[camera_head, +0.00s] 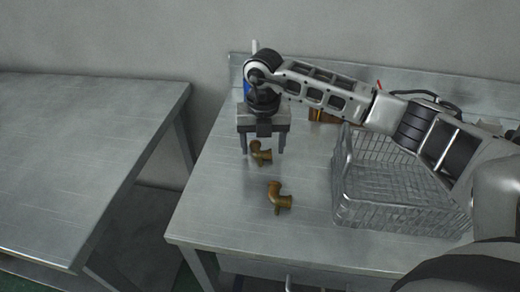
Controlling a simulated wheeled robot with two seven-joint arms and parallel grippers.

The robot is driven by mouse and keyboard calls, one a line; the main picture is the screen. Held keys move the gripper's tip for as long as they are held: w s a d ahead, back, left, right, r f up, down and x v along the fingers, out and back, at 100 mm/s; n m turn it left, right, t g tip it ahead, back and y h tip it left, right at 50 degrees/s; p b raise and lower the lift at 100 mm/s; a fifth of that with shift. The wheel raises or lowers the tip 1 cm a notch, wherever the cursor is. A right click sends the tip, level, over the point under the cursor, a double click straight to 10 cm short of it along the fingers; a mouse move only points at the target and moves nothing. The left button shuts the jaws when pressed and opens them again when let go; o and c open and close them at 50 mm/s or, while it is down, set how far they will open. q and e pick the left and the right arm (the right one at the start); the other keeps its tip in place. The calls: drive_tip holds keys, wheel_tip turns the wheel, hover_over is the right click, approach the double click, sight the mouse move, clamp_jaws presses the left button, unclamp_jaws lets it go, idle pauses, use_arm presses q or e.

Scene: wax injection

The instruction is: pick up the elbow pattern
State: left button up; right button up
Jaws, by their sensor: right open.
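Two brown elbow patterns are on the metal table. One elbow pattern (279,198) lies in the open, nearer the front. The other elbow pattern (260,154) is farther back, just below my right gripper (263,147). My right gripper is open and points down, with one finger on each side of the far elbow pattern. I cannot tell if the fingers touch it. My left gripper is not in view.
A wire basket (395,218) stands on the right of the table (225,215), under my right arm. A brown object (322,116) sits at the back, partly hidden by my arm. Another metal table (75,150) stands at left, across a gap. The front left of the table is clear.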

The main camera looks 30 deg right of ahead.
drive_tip(key=shift+f, duration=0.45)
drive_tip(key=shift+c, duration=0.4)
drive_tip(key=c, duration=0.9)
drive_tip(key=shift+r, duration=0.1)
